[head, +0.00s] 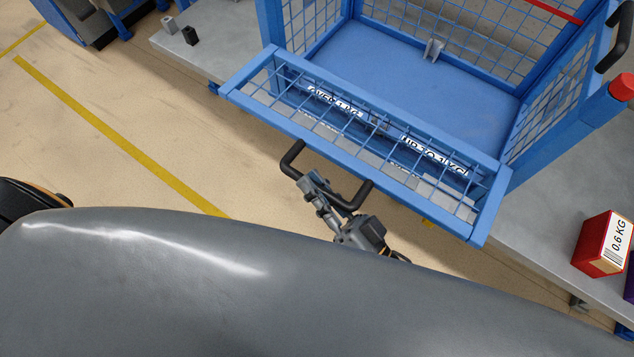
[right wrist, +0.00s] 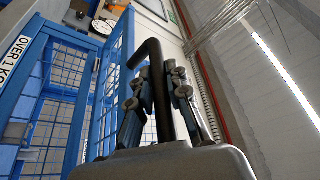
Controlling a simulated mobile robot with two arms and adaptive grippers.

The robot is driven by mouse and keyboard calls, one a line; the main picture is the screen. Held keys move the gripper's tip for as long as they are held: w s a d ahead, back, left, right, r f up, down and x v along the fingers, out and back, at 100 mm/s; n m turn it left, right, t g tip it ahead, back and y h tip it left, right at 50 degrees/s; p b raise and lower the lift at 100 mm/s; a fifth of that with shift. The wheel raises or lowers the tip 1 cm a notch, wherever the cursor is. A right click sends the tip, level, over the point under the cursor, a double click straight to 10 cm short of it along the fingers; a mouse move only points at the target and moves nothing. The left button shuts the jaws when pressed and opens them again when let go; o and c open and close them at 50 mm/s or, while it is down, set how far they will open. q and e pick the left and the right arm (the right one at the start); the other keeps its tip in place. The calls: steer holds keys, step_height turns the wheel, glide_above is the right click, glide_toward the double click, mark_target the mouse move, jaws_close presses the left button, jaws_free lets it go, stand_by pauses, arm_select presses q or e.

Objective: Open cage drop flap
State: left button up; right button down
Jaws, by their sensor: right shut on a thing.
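The blue cage (head: 425,62) stands open at the top right of the head view. Its blue mesh drop flap (head: 335,112) is swung outward from the cage front and lies lowered, sloping toward me. A black bar handle (head: 358,199) sticks out from the flap's outer edge. My right gripper (head: 318,190) is shut on this handle. In the right wrist view the black handle (right wrist: 155,85) passes between the two fingers, with blue mesh framing to the left. My left gripper is not in view.
A grey bench (head: 550,225) runs beside and under the cage. A red box marked 0.6 KG (head: 594,243) stands on it at right, near a red button (head: 622,87). Small black and grey blocks (head: 190,36) sit at upper left.

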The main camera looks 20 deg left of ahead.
steer(key=c, duration=1.3)
jaws_free()
steer(key=v, duration=1.2)
